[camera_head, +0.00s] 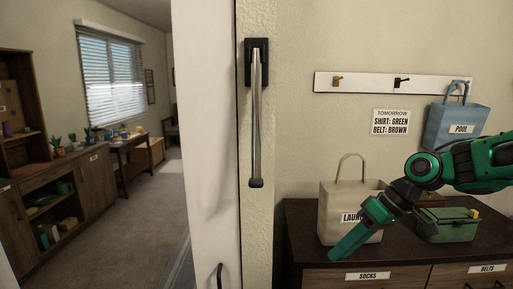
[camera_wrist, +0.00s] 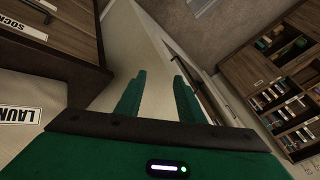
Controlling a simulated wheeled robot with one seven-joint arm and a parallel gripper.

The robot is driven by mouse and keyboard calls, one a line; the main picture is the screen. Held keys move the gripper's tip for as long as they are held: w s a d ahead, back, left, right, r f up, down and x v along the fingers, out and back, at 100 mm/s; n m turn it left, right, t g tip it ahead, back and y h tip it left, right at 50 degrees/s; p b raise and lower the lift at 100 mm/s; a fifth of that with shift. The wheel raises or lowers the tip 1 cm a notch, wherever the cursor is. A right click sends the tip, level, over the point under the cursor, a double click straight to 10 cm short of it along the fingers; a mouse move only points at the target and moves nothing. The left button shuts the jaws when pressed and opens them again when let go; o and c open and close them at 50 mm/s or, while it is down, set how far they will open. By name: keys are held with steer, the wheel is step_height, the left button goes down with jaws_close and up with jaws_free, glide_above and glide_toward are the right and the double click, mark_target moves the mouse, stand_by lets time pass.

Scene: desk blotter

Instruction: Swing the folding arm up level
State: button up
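The folding arm (camera_head: 256,125) is a metal bar hanging straight down from a black wall bracket (camera_head: 256,62), with a dark tip at its lower end. My gripper (camera_head: 338,247) is to the right of the folding arm and lower than its tip, in front of the laundry bag and drawers, apart from the bar. In the wrist view my gripper (camera_wrist: 160,78) shows two green fingers spread apart with nothing between them. I cannot clearly make out the folding arm in the wrist view.
A beige laundry bag (camera_head: 338,200) and a green box (camera_head: 450,226) stand on the dark dresser (camera_head: 300,232). A blue bag (camera_head: 455,122) hangs from a white hook rail (camera_head: 365,83). A white door edge (camera_head: 207,120) is left of the bar. The wall around the bar is clear.

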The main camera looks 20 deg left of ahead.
steer(key=a+r+n+g+y, duration=0.2)
steer(key=a+r+n+y, duration=0.2)
steer(key=a+r, duration=0.35)
steer(key=n+g+y, duration=0.5)
steer(key=n, duration=0.2)
glide_toward(255, 145)
steer(key=x, duration=0.6)
steer(key=w+x, duration=0.1)
steer(key=x, duration=0.2)
steer(key=shift+s+a+f, duration=0.15)
steer(key=shift+a+f, duration=0.1)
steer(key=shift+a, duration=0.3)
jaws_close()
